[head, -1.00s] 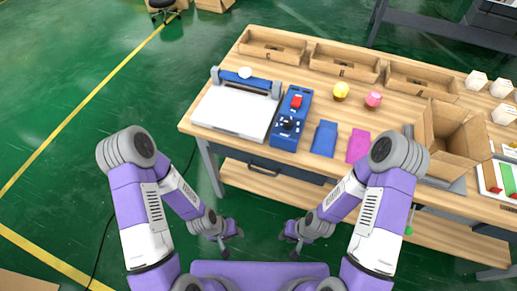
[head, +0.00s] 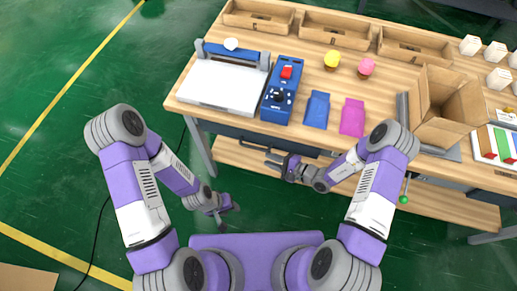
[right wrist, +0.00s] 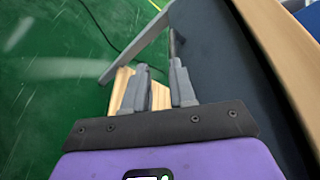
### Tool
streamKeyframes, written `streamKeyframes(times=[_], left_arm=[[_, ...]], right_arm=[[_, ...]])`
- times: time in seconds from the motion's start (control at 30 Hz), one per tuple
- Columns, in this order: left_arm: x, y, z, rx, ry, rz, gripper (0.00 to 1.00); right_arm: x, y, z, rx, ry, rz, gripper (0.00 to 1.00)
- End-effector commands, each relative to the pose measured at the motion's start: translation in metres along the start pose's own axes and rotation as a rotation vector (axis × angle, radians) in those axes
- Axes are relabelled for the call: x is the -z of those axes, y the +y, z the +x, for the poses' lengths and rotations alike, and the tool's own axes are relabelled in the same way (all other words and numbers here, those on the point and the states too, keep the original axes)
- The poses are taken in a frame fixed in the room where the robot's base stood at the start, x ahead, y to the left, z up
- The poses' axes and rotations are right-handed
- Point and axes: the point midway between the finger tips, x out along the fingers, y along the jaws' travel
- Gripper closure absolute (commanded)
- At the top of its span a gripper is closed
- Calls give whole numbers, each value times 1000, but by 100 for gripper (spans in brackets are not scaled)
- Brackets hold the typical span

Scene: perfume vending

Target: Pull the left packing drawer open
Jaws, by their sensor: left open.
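The left packing drawer (head: 228,132) has a dark front under the left part of the wooden table. It looks shut. Its handle (head: 252,147) is partly hard to make out beside my right gripper. My right gripper (head: 273,160) is close in front of the drawer, at the right end of the handle. In the right wrist view its fingers (right wrist: 154,78) are apart, and the dark drawer front (right wrist: 225,70) fills the right side. I cannot tell whether the handle lies between the fingers. My left gripper (head: 230,206) is open and empty, low over the floor, away from the table.
A blue machine (head: 278,97), a white press (head: 223,85), blue (head: 317,109) and pink (head: 352,116) pouches and an open cardboard box (head: 443,108) stand on the table. A wooden lower shelf (head: 232,151) lies beneath the drawer.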

Motion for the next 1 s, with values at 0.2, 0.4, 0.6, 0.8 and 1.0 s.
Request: streamKeyframes(times=[0.2, 0.4, 0.6, 0.8, 1.0], left_arm=[[0, -1, 3, 0, 0, 0, 57], [0, -4, 10, 0, 0, 0, 57], [1, -6, 17, 0, 0, 0, 57], [1, -7, 18, 0, 0, 0, 57], [1, -7, 18, 0, 0, 0, 57]], right_arm=[[16, -13, 6, 73, 51, -19, 75], [18, -14, 36, 72, 49, -20, 75], [19, -16, 64, 71, 50, -19, 75], [19, -18, 74, 71, 51, -17, 75], [19, -18, 74, 70, 51, -17, 75]])
